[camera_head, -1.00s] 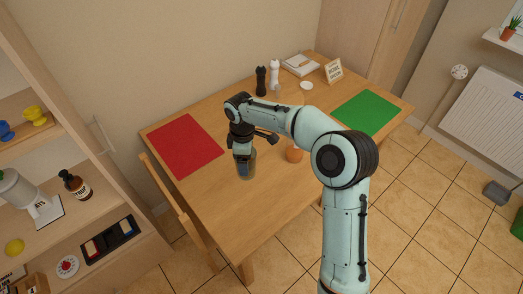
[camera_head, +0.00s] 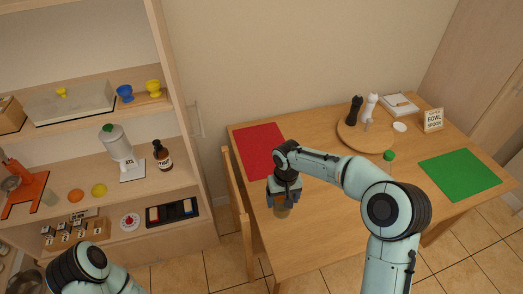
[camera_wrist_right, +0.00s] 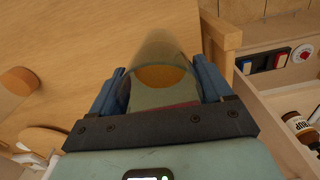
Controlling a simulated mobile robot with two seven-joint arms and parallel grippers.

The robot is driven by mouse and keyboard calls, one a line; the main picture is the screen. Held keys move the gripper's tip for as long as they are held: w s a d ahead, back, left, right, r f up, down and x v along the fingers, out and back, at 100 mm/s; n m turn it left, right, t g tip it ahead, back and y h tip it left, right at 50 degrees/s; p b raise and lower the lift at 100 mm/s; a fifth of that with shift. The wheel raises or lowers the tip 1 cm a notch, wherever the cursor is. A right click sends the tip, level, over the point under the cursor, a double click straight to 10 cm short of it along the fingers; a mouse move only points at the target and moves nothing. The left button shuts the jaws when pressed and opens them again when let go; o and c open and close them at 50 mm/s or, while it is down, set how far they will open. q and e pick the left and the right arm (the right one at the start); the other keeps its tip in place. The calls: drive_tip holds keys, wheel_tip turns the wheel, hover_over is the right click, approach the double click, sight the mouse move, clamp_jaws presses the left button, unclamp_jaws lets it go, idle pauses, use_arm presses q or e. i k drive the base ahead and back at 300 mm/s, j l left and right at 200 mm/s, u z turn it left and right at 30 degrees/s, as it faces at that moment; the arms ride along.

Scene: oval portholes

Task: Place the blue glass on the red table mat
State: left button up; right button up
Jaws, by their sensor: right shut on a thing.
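My right gripper (camera_head: 284,198) is shut around a see-through glass (camera_head: 282,211). The right wrist view shows the glass (camera_wrist_right: 160,48) between both fingers (camera_wrist_right: 157,84), with an orange-brown round area showing through it. Its own tint is hard to tell. The gripper and glass are over the wooden table, just in front of the red mat (camera_head: 257,150) and near the table's left edge. Whether the glass touches the table is unclear. A blue goblet (camera_head: 125,93) stands on the upper shelf at left. My left arm shows at the bottom left; its gripper is out of view.
The table (camera_head: 315,235) holds a round wooden board (camera_head: 352,137) with dark and white mills, a sign (camera_head: 433,120) and a green mat (camera_head: 460,174). A chair (camera_head: 240,205) stands against the left edge. The shelf unit (camera_head: 190,228) is further left. The red mat looks bare.

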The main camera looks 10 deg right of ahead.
sight(265, 168)
drive_tip(key=j, duration=0.35)
drive_tip(key=i+j, duration=0.15)
drive_tip(key=j, duration=0.2)
drive_tip(key=i+j, duration=0.15)
drive_tip(key=i, duration=0.15)
drive_tip(key=i+j, duration=0.15)
drive_tip(key=i, duration=0.2)
